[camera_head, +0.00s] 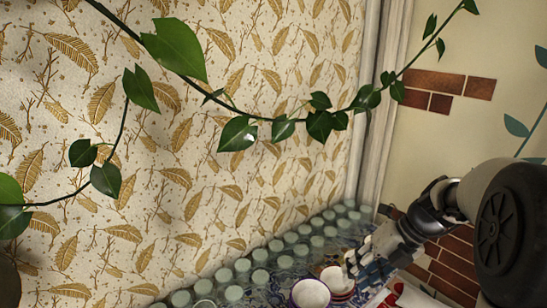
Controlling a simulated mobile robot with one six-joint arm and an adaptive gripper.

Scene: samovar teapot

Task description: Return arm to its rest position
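My arm reaches in from the right edge. My gripper (362,258) is low at the right, pointing down and to the left over the patterned surface. It is close to a stack of red-rimmed white bowls (337,279) in the picture. I cannot tell whether it touches them. The fingers are small and blend with the blue pattern behind them, so their opening is unclear. I see nothing clearly held in them.
A white bowl with a dark rim (311,293) stands beside the stack. Rows of pale green round-topped pieces (260,277) line the wall side. A leafy vine (240,112) hangs across the view before the patterned wallpaper (190,215). Brick patches (455,262) show behind my arm.

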